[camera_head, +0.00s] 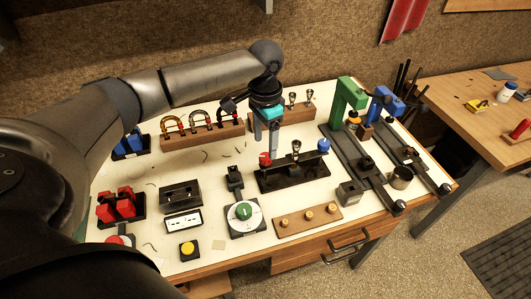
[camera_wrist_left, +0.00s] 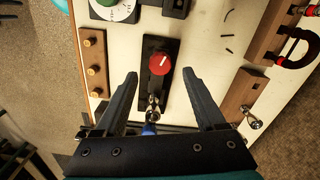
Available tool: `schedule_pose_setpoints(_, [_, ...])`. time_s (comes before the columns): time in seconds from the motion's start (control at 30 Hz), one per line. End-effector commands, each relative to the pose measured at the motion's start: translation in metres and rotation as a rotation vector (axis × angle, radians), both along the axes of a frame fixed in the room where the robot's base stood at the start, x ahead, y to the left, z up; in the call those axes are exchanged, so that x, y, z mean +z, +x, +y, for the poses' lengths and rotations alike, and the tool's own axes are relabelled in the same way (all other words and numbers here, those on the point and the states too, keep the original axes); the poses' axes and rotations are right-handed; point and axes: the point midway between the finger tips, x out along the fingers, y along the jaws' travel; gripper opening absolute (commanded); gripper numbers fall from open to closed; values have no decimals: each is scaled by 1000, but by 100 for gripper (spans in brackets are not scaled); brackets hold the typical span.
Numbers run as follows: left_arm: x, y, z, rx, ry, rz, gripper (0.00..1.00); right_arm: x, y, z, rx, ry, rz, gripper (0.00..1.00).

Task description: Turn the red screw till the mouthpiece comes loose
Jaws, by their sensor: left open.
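A black puller stand (camera_head: 300,177) lies on the white bench top, with the red screw (camera_head: 264,160) at its left end, the silver mouthpiece (camera_head: 295,150) in the middle and a blue knob (camera_head: 323,145) at its right end. My left gripper (camera_head: 268,146) is open and points down above the red screw end. In the left wrist view the red screw (camera_wrist_left: 159,63) has a white mark and shows between the two spread fingertips (camera_wrist_left: 160,75), touching neither in the picture. The mouthpiece (camera_wrist_left: 153,98) and blue knob (camera_wrist_left: 149,129) lie nearer the palm. My right gripper is not seen.
A dial with a green knob (camera_head: 243,211) and a wooden block with brass pegs (camera_head: 307,220) stand in front. Wooden racks (camera_head: 203,136) stand behind. Green and blue clamp tools (camera_head: 349,97) stand to the right. Bare bench top lies around the stand.

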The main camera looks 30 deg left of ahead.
Motion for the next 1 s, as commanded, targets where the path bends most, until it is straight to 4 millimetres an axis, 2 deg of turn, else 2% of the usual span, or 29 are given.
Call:
schedule_pose_setpoints(0.1, [-23, -1, 0, 1, 0, 2, 72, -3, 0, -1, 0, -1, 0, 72])
schedule_pose_setpoints(0.3, [-42, 0, 0, -1, 0, 0, 72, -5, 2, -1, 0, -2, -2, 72])
schedule_pose_setpoints(0.67, [-46, 0, 0, -1, -1, -2, 71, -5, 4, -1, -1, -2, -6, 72])
schedule_pose_setpoints(1.0, [-45, 0, 0, 0, -1, -2, 32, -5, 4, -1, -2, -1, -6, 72])
